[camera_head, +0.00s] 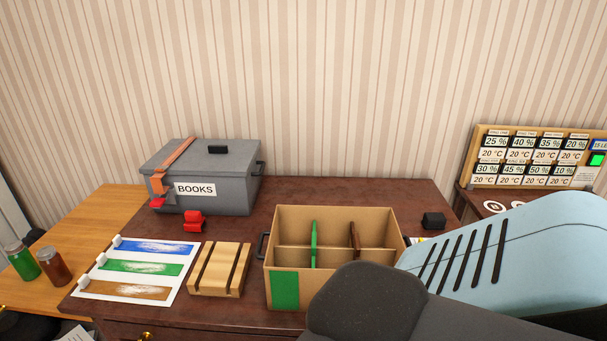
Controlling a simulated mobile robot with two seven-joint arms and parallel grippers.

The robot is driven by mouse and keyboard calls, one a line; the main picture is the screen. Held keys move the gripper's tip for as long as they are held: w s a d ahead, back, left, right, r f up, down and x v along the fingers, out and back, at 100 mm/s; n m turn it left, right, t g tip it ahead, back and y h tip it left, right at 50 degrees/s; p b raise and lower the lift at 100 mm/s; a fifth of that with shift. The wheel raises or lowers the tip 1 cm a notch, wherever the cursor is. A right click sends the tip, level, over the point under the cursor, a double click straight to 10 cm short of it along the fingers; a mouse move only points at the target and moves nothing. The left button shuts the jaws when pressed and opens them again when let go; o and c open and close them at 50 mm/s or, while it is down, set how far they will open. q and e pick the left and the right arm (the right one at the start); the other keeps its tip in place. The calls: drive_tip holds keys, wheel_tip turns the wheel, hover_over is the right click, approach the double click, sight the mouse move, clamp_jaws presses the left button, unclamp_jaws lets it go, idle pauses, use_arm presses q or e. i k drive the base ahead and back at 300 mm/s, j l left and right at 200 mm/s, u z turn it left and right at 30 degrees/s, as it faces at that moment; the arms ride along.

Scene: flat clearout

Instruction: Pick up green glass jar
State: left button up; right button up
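The green glass jar (22,262) stands at the far left on the light wooden surface, with a pale lid. It leans a little in the picture. A brown glass jar (54,266) stands just to its right, very close; I cannot tell if they touch. My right arm, light blue with a dark grey joint, fills the lower right, far from the jars. Its gripper is out of view. No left gripper can be made out. A dark shape at the bottom left corner is too cut off to identify.
A dark wooden desk holds a grey BOOKS box (223,164), red clip (193,222), paint-swatch sheet (88,284), slotted wooden block (220,270), divided cardboard box (335,290) and black cube (433,220). A label board (481,164) stands at right. The light wood behind the jars is clear.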

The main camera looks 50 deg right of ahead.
sight(20, 256)
drive_tip(key=z, duration=1.9)
drive_tip(key=u, duration=1.9)
drive_tip(key=i+j+z, duration=0.1)
drive_tip(key=z, duration=0.25)
drive_tip(key=j+z, duration=0.1)
drive_tip(key=z, duration=0.25)
drive_tip(key=i+j+z, duration=0.15)
drive_tip(key=z, duration=0.2)
drive_tip(key=i+j+z, duration=0.1)
drive_tip(key=j+z, duration=0.15)
drive_tip(key=j, duration=0.15)
drive_tip(key=j+z, duration=0.25)
drive_tip(key=j, duration=0.2)
drive_tip(key=i, duration=0.05)
